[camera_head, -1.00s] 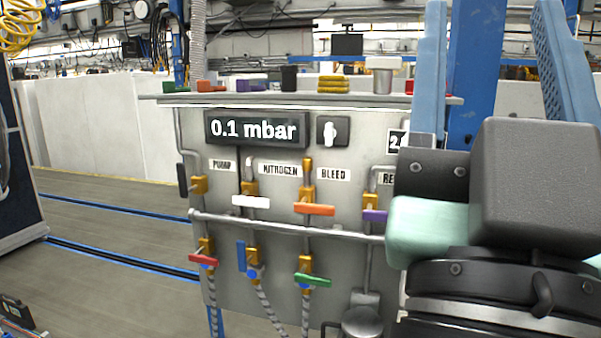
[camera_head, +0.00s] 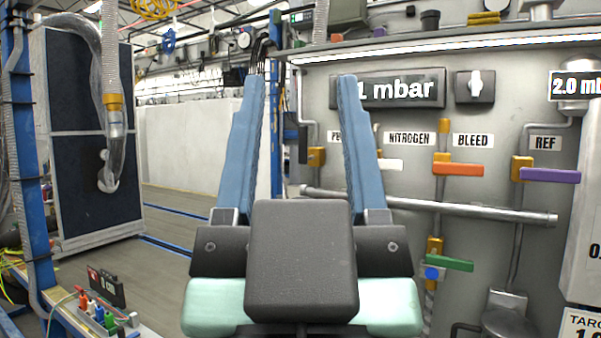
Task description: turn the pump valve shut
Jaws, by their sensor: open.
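The pump valve has a yellow body (camera_head: 317,157) and a black handle (camera_head: 303,145) that stands upright, in line with its pipe. It sits at the left edge of the grey panel, and its label (camera_head: 333,137) is partly covered by my right finger. My gripper (camera_head: 303,82) points at the panel with its two long blue fingers wide apart and nothing between them. I see no contact, and cannot tell how far in front of the handle the fingertips are.
The nitrogen valve's white handle (camera_head: 380,165), the orange bleed handle (camera_head: 458,169) and the purple ref handle (camera_head: 550,175) lie level to the right. A horizontal pipe (camera_head: 430,205) runs below them. The pressure display (camera_head: 402,88) is partly hidden. Open floor (camera_head: 180,212) lies left.

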